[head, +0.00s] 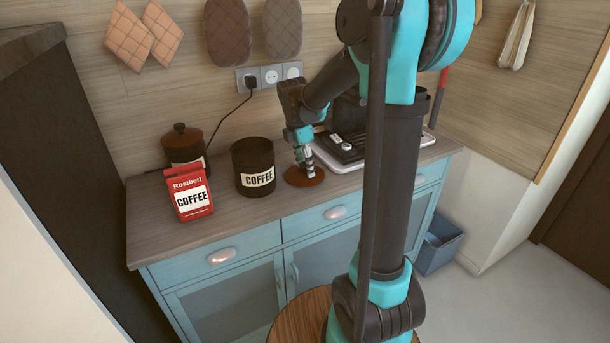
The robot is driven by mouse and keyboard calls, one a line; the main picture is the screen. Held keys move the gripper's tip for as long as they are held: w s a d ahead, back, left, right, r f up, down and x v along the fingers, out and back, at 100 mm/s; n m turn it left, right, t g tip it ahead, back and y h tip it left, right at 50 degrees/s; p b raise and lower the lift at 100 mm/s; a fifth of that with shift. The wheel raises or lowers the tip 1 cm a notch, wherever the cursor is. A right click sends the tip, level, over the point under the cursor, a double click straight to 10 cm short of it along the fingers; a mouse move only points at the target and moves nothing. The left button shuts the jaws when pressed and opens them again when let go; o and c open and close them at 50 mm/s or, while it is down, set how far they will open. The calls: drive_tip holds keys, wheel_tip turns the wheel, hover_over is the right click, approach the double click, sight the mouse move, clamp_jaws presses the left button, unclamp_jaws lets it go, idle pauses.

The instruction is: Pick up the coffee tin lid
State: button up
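The coffee tin lid (293,180) is a flat brown disc on the countertop, just right of the open dark coffee tin (254,167) with its "COFFEE" label. My gripper (303,168) points down right over the lid, with its fingertips at the middle of it. The fingers hide the lid's centre. They look close together, but at this size I cannot tell whether they are shut on a knob or just above it. The lid appears to lie flat on the counter.
A red coffee packet (189,194) and a lidded dark canister (184,146) stand left of the tin. A black machine on a pale tray (334,160) is close to the lid's right. The counter (150,223) is clear at the front left. A power cord hangs from the wall socket.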

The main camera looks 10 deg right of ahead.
clamp_jaws()
drive_tip(key=shift+r, duration=0.1)
